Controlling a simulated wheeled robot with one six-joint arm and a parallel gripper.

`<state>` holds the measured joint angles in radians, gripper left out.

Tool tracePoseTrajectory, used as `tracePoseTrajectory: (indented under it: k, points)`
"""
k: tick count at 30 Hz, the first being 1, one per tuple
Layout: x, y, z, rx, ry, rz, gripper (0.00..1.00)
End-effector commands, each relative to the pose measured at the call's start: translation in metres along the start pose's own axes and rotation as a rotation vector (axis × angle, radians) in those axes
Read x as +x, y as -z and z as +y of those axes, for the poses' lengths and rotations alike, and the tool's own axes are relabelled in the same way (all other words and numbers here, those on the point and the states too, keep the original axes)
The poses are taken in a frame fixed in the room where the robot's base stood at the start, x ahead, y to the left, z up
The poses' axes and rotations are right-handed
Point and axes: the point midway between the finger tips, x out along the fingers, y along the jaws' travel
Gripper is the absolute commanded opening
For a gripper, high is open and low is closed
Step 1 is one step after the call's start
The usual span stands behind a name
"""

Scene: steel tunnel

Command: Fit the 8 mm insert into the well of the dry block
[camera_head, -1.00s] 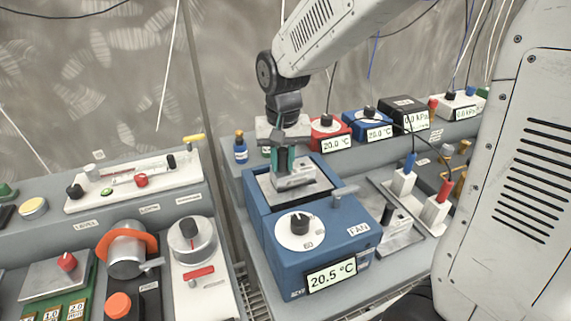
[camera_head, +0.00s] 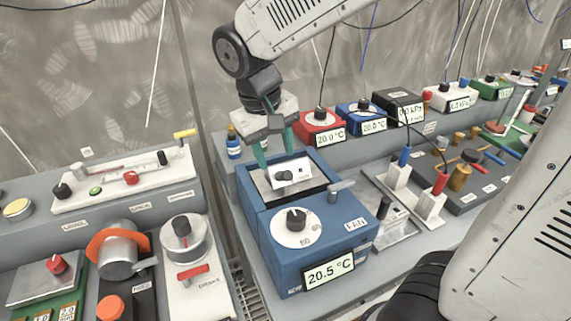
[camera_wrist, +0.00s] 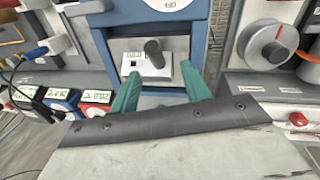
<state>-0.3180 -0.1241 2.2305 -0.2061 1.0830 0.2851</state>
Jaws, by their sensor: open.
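The blue dry block (camera_head: 312,238) stands in the middle and reads 20.5 °C. A light metal insert (camera_head: 302,170) with a dark round knob and a small label lies within its well opening (camera_head: 318,197). The insert also shows in the wrist view (camera_wrist: 138,77), with a small dark hole beside the knob. I cannot tell how deep it sits or read its label surely. My gripper (camera_head: 276,150) is open and empty, tilted above the rear left of the well. Its teal fingers (camera_wrist: 160,88) are apart, short of the knob in the wrist view.
White blocks with blue and red plugs (camera_head: 428,205) stand to the right. Red (camera_head: 320,128) and blue (camera_head: 362,121) units are on the shelf behind. A panel with an orange-ringed cylinder (camera_head: 117,253) is left.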

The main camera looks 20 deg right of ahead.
Motion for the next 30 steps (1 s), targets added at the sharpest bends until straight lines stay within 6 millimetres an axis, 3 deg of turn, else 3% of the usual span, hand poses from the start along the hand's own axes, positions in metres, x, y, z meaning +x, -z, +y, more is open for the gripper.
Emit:
tracePoseTrajectory:
  k: [18,26,30]
  points:
    - [0.076,0.001,0.007,-0.037,-0.014,0.009,0.46]
    - [0.079,0.001,0.007,-0.037,-0.014,0.012,0.46]
    - [0.079,0.001,0.007,-0.037,-0.014,0.012,0.13]
